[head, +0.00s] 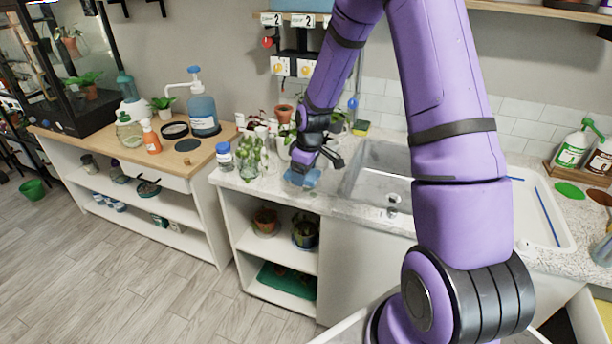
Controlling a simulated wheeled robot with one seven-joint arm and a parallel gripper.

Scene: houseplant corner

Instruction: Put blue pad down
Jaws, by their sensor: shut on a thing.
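My gripper (317,159) reaches down over the countertop left of the sink in the head view. It is shut on the blue pad (303,179), a small flat light-blue piece at its fingertips. The pad is low over the pale speckled counter (262,187), near its front edge. I cannot tell whether the pad touches the counter. The fingers are small in this view and their hold is partly hidden.
Left of the pad stand a blue-capped jar (224,157) and potted plants (248,160). The sink (375,185) lies to the right. A wooden-topped shelf unit (165,165) holds a large blue bottle (203,113) and an orange spray bottle (151,138).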

